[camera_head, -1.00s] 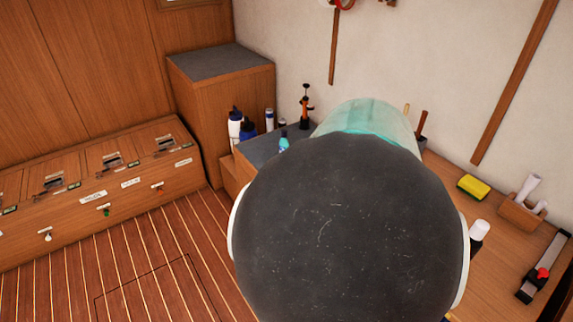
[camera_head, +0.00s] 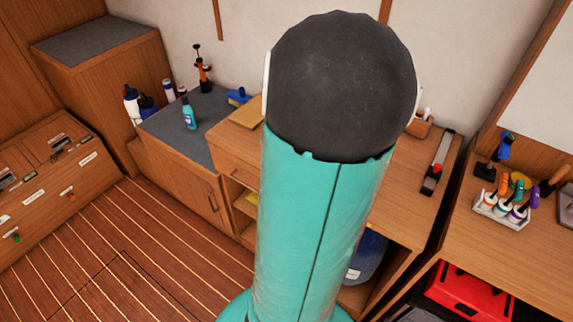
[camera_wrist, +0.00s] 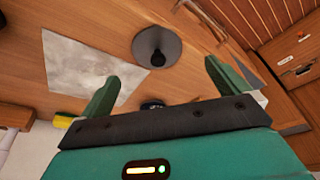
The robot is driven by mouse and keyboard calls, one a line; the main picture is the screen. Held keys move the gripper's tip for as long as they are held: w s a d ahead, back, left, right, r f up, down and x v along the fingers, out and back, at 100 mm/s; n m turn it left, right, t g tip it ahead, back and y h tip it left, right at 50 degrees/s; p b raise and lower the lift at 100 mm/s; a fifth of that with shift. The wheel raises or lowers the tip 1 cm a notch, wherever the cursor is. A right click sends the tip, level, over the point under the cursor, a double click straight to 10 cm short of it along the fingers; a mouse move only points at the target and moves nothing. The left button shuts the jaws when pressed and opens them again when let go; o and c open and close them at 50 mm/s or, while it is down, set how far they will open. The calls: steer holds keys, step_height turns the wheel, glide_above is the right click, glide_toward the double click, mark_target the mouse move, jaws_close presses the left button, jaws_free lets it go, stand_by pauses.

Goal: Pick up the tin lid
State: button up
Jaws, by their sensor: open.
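In the wrist view, a round grey lid (camera_wrist: 172,38) with a dark knob lies on the wooden worktop (camera_wrist: 110,25); I take it to be the tin lid. My gripper (camera_wrist: 162,74) is open and empty, its two green fingers spread wide. The lid lies beyond the fingertips, apart from them, roughly in line with the gap. In the head view, my own arm blocks the middle, and neither the lid nor my gripper shows there.
A pale sheet (camera_wrist: 85,70) lies beside the lid, partly behind the left finger. A yellow sponge (camera_wrist: 64,121) is at lower left. In the head view, a bottle (camera_head: 188,113) stands on the grey counter, and a rack of tools (camera_head: 503,210) stands at right.

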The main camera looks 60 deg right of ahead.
steer(key=shift+x, duration=3.05)
steer(key=shift+s, duration=0.2)
steer(key=c, duration=1.1)
